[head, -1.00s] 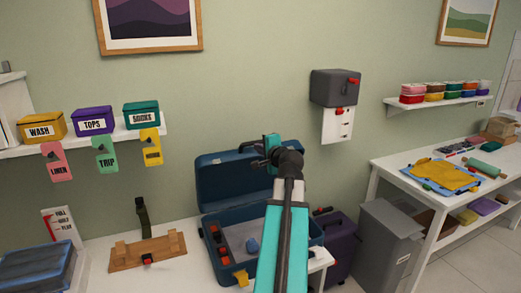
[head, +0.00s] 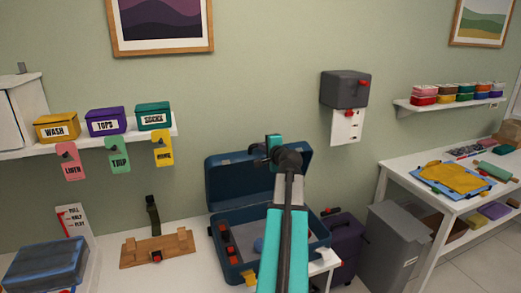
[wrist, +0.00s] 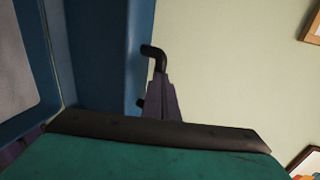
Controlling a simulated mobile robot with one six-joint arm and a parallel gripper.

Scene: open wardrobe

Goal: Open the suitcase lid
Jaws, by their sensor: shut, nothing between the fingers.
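The blue suitcase (head: 237,269) sits on the white table with its lid (head: 226,178) raised and standing up at the back. Its base lies open with a grey lining. My gripper (head: 273,150) is shut and empty, in front of the lid's upper part; in the head view I cannot tell whether it touches the lid. In the wrist view the blue lid (wrist: 105,60) fills the left side, close beside my dark gripper tip (wrist: 152,53). My arm hides the right part of the suitcase base.
A wooden rack (head: 157,248) and a blue lidded box (head: 45,265) stand left of the suitcase. A purple suitcase (head: 346,238) and a grey bin (head: 393,245) stand right. A shelf with several labelled boxes (head: 105,122) is on the wall at left.

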